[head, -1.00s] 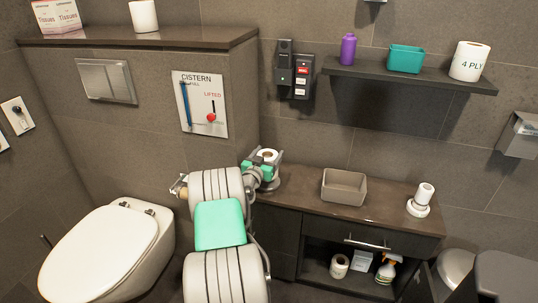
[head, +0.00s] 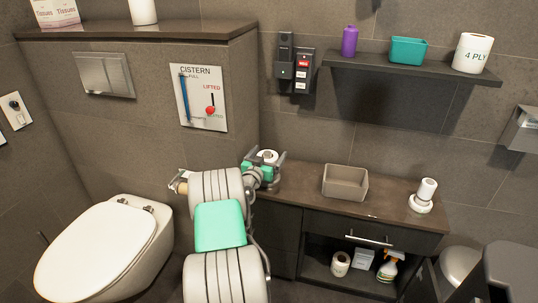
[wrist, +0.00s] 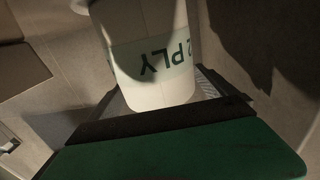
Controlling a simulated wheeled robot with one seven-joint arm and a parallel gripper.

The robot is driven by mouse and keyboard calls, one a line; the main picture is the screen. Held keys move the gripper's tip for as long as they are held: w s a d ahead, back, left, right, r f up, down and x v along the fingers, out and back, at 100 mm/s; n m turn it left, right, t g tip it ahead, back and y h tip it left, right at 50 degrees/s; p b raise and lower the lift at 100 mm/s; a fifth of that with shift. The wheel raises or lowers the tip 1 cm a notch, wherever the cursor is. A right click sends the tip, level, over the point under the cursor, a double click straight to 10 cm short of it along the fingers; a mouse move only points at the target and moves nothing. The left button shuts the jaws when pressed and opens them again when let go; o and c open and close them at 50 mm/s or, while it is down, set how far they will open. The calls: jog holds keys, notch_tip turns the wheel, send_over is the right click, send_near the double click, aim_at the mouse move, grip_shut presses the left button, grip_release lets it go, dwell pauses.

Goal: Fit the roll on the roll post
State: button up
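The roll (head: 267,156) is white with a pale green band reading "2 PLY". It fills the middle of the wrist view (wrist: 150,85), where the lettering is upside down. My gripper (head: 266,170) has a finger on each side of the roll and is shut on it, at the left end of the vanity counter. A white upright piece on a round white base (head: 421,207), which I take for the roll post, stands at the counter's right end, well away from my gripper. The roll's far side is hidden in the wrist view.
A grey-beige open box (head: 345,183) stands on the counter (head: 385,204) between my gripper and the white stand. A dark shelf (head: 415,71) above holds a purple bottle, a teal tub and a "4 PLY" roll. The toilet (head: 105,250) is at left.

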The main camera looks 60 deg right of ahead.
jog(key=a, duration=0.7)
jog(key=shift+s+a, duration=0.3)
jog(key=shift+a, duration=0.1)
dwell(0.5)
